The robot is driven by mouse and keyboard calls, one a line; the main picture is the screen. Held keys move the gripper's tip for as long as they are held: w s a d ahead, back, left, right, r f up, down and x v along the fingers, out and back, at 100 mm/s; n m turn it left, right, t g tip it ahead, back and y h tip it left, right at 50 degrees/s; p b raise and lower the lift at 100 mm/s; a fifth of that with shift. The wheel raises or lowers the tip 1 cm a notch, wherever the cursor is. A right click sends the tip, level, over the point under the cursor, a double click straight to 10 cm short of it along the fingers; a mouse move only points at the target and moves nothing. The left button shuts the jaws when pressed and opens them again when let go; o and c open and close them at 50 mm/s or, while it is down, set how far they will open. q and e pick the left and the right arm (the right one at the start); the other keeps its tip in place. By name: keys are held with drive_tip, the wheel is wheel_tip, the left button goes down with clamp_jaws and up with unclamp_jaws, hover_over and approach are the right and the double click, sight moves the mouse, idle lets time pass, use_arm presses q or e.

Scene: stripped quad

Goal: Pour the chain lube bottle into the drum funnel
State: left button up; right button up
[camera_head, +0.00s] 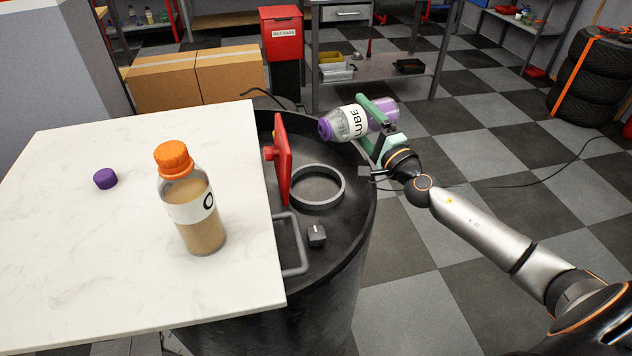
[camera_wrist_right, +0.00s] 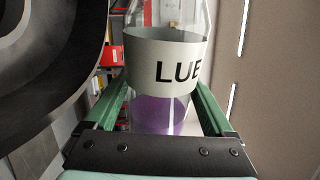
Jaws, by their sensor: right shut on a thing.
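The chain lube bottle (camera_head: 348,122) is clear, with a white label reading "LUBE" and purple liquid. My right gripper (camera_head: 375,122) is shut on it and holds it nearly horizontal, its purple-ringed mouth end pointing left. The bottle is over the far right rim of the black drum funnel (camera_head: 345,240). A purple cap (camera_head: 105,179) lies on the table. My left gripper is not in view.
An orange-capped bottle (camera_head: 190,205) of brown liquid stands on the white table (camera_head: 90,270), whose right edge overlaps the drum. The checkered floor right of the drum is mostly clear.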

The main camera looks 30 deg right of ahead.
sight(350, 115)
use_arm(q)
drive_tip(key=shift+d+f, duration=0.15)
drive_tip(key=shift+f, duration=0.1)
use_arm(e)
drive_tip(key=shift+f+n, duration=0.2)
drive_tip(key=shift+n, duration=0.4)
use_arm(q)
drive_tip(key=shift+b, duration=0.3)
use_arm(e)
drive_tip(key=shift+a+f, duration=0.1)
drive_tip(key=shift+f, duration=0.05)
idle(0.4)
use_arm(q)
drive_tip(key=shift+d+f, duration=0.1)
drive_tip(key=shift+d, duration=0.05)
use_arm(e)
drive_tip(key=shift+f+n, duration=0.3)
drive_tip(key=shift+n, duration=0.3)
idle(0.4)
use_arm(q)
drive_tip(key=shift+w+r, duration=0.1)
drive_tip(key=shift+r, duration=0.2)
use_arm(e)
drive_tip(key=shift+a+r+y, duration=0.1)
drive_tip(key=shift+r+y, duration=0.05)
drive_tip(key=shift+y, duration=0.15)
